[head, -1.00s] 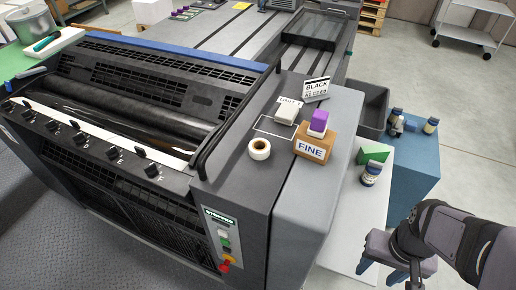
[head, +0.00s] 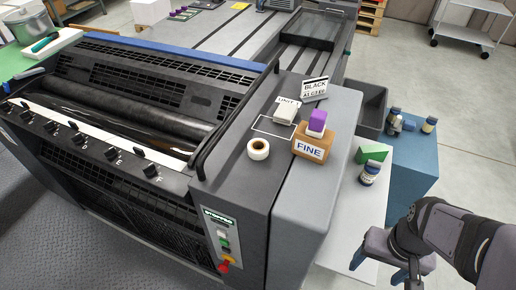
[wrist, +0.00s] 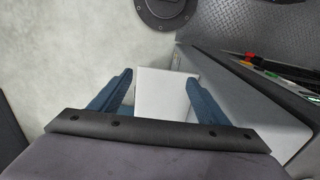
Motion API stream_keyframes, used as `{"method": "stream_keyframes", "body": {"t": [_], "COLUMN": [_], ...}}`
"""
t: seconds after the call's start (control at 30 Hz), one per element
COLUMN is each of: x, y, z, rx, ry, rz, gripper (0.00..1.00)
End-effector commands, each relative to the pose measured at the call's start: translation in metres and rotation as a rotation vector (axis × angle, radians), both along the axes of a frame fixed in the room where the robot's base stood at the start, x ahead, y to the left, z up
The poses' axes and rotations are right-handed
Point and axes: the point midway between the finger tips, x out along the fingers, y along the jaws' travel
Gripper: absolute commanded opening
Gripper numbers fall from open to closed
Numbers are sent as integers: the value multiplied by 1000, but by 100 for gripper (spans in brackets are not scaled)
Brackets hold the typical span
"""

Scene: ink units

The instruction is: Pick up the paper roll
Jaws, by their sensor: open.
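The paper roll (head: 258,149) is a small white roll with a brown core hole facing up. In the head view it lies on the dark grey top of the machine's side unit, left of a wooden block marked FINE (head: 311,147). My gripper (head: 376,276) is at the lower right of the head view, well away from the roll and beyond the machine's edge. In the wrist view its two blue fingers (wrist: 150,95) are spread apart with nothing held, over a white surface. The roll does not show in the wrist view.
A purple-topped piece (head: 317,121) sits on the FINE block. A white UNIT block (head: 286,111) and a BLACK card (head: 314,87) stand behind. A black rail (head: 235,120) runs left of the roll. A green wedge (head: 373,153) and jar (head: 370,173) stand on the white side surface.

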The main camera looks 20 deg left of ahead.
Motion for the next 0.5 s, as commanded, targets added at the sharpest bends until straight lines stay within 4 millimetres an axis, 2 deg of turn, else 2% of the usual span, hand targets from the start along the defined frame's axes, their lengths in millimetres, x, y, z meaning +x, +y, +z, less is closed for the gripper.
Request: {"method": "stream_keyframes", "body": {"t": [0.13, 0.27, 0.37, 0.4, 0.47, 0.5], "x": [29, 82, 131, 150, 177, 192], "y": [14, 46, 88, 109, 145, 170], "z": [20, 57, 99, 119, 151, 173], "rx": [14, 44, 82, 101, 133, 157], "ry": [-54, -158, -266, -315, -389, -439], "rz": [48, 141, 243, 287, 358, 404], "gripper": [69, 69, 69, 69, 69, 69]}}
